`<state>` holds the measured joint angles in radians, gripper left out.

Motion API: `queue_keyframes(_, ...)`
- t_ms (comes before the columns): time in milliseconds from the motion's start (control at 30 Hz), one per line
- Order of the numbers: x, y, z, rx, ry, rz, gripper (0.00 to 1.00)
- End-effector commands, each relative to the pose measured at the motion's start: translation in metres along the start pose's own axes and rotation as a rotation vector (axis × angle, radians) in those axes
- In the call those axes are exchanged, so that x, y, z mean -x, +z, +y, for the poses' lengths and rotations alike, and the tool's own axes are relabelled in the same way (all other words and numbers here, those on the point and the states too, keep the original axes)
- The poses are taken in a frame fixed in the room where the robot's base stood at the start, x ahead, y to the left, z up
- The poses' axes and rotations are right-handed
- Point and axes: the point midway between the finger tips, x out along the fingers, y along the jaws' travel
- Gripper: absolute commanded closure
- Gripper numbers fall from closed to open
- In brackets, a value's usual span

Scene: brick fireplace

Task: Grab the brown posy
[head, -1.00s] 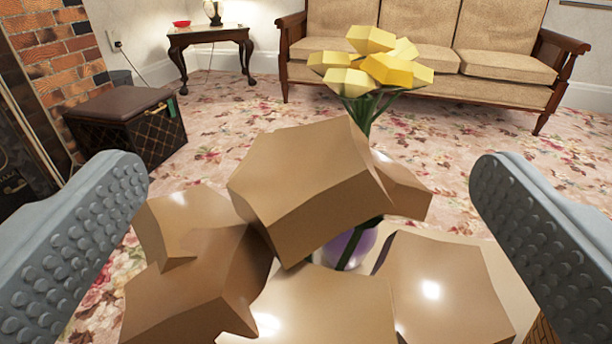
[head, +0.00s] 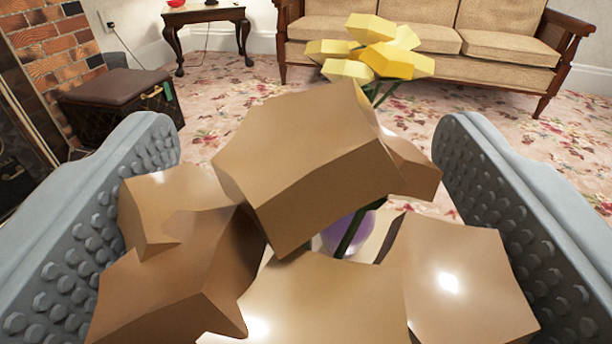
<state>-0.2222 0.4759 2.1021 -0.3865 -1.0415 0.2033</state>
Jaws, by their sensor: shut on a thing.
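The brown posy (head: 305,165) is a bunch of blocky brown blooms filling the lower middle of the head view, very close to the camera. My gripper (head: 305,150) has one grey studded finger on each side of the posy. The fingers are shut on it, with the blooms between them. Their contact with the posy is partly hidden by the blooms. The stems below the blooms are mostly hidden.
Yellow flowers (head: 370,55) on green stems stand just beyond the posy. A purple rounded thing (head: 348,235) shows between the brown blooms. Farther off are a brown box-like stool (head: 120,100), a small table (head: 205,15) and a sofa (head: 420,40). Floral carpet lies open between.

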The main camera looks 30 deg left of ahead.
Motion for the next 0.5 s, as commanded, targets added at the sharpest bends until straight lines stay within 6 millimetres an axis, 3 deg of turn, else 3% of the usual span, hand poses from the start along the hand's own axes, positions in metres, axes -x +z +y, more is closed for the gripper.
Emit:
queue_keyframes(300, 0.000, -0.058, 0.000, 0.002, 0.000, 0.003, 0.46)
queue_keyframes(500, 0.000, -0.082, 0.000, 0.001, 0.000, 0.002, 0.46)
